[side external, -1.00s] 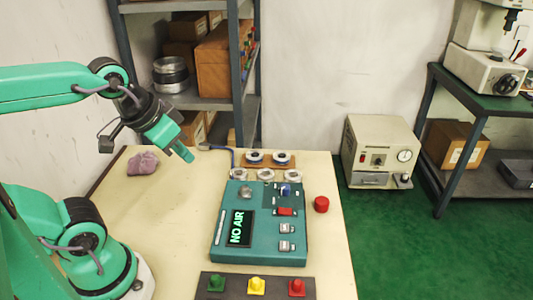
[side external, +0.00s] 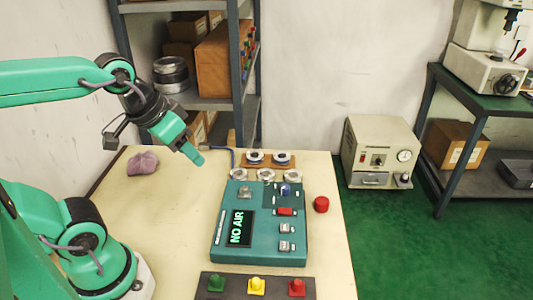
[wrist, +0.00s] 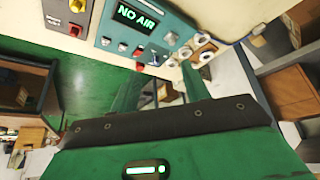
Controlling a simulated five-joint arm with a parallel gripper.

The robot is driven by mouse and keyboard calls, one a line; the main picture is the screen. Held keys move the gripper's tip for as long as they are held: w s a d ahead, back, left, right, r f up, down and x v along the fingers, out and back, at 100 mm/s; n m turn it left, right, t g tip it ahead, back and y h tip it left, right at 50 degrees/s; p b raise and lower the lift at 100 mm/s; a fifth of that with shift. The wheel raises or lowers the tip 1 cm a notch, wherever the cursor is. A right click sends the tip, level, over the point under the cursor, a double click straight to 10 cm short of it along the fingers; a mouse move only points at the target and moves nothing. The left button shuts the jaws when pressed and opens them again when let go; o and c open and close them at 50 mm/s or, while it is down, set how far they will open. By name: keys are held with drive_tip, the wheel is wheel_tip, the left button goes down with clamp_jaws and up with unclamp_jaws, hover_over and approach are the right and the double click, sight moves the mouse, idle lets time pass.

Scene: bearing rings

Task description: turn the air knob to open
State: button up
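The teal control box (side external: 225,255) stands on the table, and its display (side external: 239,228) reads "NO AIR". A grey knob (side external: 246,191) sits at its upper left and a blue knob (side external: 285,190) at its upper right. I cannot tell which one is the air knob. In the wrist view the box (wrist: 165,20) shows at the top, with the grey knob (wrist: 171,39) beside the display. My gripper (side external: 198,160) is in the air to the upper left of the box, apart from it. In the wrist view its two green fingers (wrist: 162,88) stand apart with nothing between them.
White rings (side external: 265,175) lie behind the box, with blue-and-white ones (side external: 281,158) on a brown board. A red round button (side external: 321,204) is to the right. Green, yellow and red pieces (side external: 256,286) sit on a dark strip in front. A purple lump (side external: 142,163) lies left.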

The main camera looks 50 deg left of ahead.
drive_tip(key=n+g, duration=0.6)
drive_tip(key=n, duration=0.5)
hover_over(286, 186)
drive_tip(key=shift+d+f, duration=0.15)
drive_tip(key=shift+f, duration=6)
drive_tip(key=shift+s+f, duration=0.1)
drive_tip(key=shift+f, duration=3.8)
drive_tip(key=c, duration=1)
